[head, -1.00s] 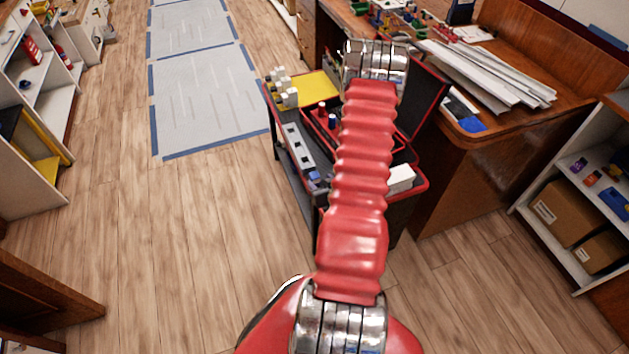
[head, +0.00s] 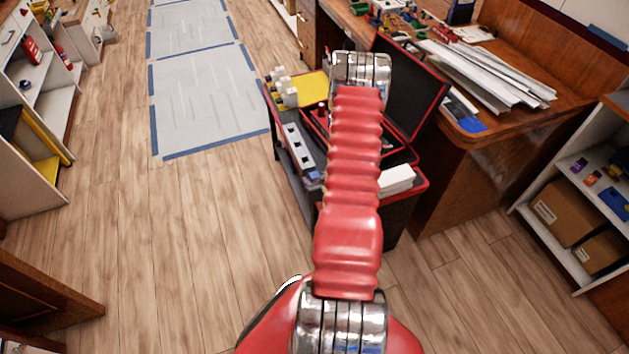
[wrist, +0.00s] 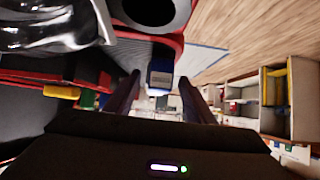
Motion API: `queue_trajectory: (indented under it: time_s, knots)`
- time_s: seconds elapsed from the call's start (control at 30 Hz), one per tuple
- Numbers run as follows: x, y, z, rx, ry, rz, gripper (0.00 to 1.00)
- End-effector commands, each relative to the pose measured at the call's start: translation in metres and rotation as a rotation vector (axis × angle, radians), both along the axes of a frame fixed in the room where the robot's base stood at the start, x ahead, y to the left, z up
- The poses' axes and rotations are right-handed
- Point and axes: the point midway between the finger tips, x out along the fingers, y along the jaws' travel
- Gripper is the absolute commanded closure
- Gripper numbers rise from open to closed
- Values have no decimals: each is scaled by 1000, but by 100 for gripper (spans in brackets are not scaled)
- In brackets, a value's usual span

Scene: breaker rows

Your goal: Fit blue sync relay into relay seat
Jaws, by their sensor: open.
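A pale strip with dark square openings (head: 299,146) lies along the left side of the cart in the head view. A small blue piece (head: 314,175) sits at its near end; it may be the blue sync relay, but it is too small to be sure. In the wrist view my gripper (wrist: 163,87) is open, its two dark fingers apart. A blue block with a pale front (wrist: 160,79) shows between and beyond the fingertips; I cannot tell whether they touch it. My arm hides the gripper in the head view. I cannot make out which opening is the relay seat.
An open black-and-red case (head: 410,88) stands on the cart, right of the strip. A yellow panel (head: 313,88) with several pale blocks (head: 284,92) is at the cart's far end. A white box (head: 397,180) is at the near right. A wooden desk (head: 470,165) stands right; floor left is clear.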

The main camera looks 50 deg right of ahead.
Motion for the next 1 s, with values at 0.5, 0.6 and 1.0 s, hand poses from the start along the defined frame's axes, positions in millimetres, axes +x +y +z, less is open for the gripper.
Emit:
queue_trajectory:
  time_s: [0.5, 0.6, 1.0]
  knots:
    - [0, 0, 0, 0, 0, 0, 64]
    - [0, 0, 0, 0, 0, 0, 71]
    - [0, 0, 0, -1, -1, 0, 99]
